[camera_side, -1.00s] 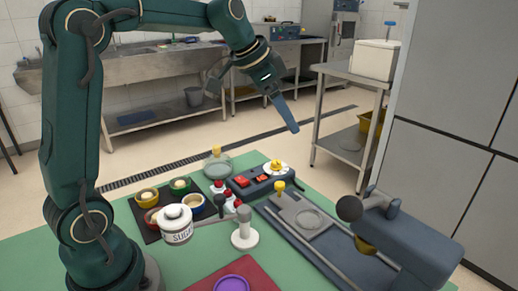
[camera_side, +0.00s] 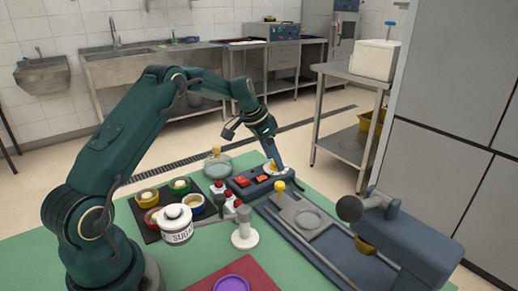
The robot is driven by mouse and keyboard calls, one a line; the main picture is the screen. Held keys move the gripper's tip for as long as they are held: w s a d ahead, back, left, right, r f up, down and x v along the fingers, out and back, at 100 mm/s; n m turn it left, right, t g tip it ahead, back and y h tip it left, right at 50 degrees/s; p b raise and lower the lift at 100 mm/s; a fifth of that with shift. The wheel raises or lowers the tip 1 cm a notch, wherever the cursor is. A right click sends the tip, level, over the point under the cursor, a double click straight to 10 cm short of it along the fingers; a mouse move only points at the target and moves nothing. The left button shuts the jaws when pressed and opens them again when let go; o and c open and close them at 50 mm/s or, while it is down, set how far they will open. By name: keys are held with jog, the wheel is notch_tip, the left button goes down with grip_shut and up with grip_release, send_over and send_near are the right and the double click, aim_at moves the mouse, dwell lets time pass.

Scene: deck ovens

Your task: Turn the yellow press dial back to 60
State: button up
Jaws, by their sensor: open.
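The yellow dial (camera_side: 267,168) sits on a pale round plate at the far right end of a dark control box (camera_side: 250,183). My gripper (camera_side: 277,165) is down at this dial and covers much of it. The jaws are open, but one finger hides the other, so I cannot tell whether they are around the dial or touching it. The dial's pointer and scale numbers are too small and too covered to read.
Red switches (camera_side: 243,181) are on the same box. A yellow-topped knob (camera_side: 280,186) stands close in front, beside the grey slide machine (camera_side: 310,222).

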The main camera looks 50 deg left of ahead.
jog(key=shift+w+f, duration=0.1)
jog(key=shift+f, duration=0.2)
grip_shut()
